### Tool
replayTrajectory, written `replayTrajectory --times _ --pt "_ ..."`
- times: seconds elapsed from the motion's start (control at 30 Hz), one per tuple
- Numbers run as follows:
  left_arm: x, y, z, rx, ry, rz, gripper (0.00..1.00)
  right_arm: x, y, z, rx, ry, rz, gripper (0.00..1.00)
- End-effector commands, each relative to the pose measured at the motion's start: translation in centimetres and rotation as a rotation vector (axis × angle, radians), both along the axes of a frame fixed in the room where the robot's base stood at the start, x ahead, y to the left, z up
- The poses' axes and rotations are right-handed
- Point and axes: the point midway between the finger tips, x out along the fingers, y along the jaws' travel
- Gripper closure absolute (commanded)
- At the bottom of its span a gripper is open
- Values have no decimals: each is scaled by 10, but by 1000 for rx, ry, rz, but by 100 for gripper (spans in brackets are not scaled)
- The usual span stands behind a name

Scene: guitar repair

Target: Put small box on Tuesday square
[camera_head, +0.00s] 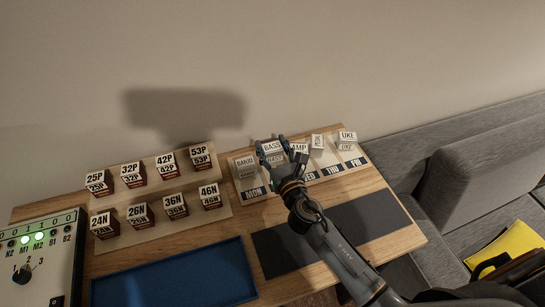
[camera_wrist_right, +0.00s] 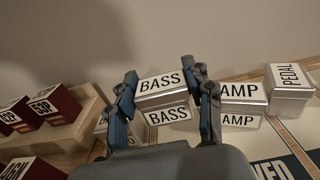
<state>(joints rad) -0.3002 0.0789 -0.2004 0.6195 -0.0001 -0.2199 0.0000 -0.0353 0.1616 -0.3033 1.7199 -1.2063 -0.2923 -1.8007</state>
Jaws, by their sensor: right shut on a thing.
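My right gripper (camera_head: 281,156) is shut on the BASS box (camera_head: 272,147), a pale metallic box with a white label. In the right wrist view, the gripper's fingers (camera_wrist_right: 165,80) clasp the BASS box (camera_wrist_right: 163,90) from both sides. The narrow PEDAL box (camera_head: 318,141), which looks the smallest, stands apart near the THU square; it also shows in the wrist view (camera_wrist_right: 290,90). The day board (camera_head: 342,154) has dark day labels along its front. MON, THU and FRI can be read; the gripper hides the Tuesday label. My left gripper is out of view.
The BANJO box (camera_head: 244,168) stands left of the gripper, with the AMP box (camera_head: 299,147) close on its right. The UKE box (camera_head: 348,139) is at the right end. A stepped rack (camera_head: 160,222) of dark red boxes, a blue tray (camera_head: 175,277) and a grey mat (camera_head: 375,222) lie around.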

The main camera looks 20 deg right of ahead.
Motion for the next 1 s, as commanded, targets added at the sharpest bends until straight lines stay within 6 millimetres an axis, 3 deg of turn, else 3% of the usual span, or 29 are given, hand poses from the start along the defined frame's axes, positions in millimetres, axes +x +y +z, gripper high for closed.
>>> replayTrajectory --times 0.23,0.57,1.0 --pt "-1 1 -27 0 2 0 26 6 -2 -37 3 1 -2 81" --pt "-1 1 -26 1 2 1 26 6 -3 -38 0 0 0 81" --pt "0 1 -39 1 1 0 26 5 -2 -54 -1 7 0 81"
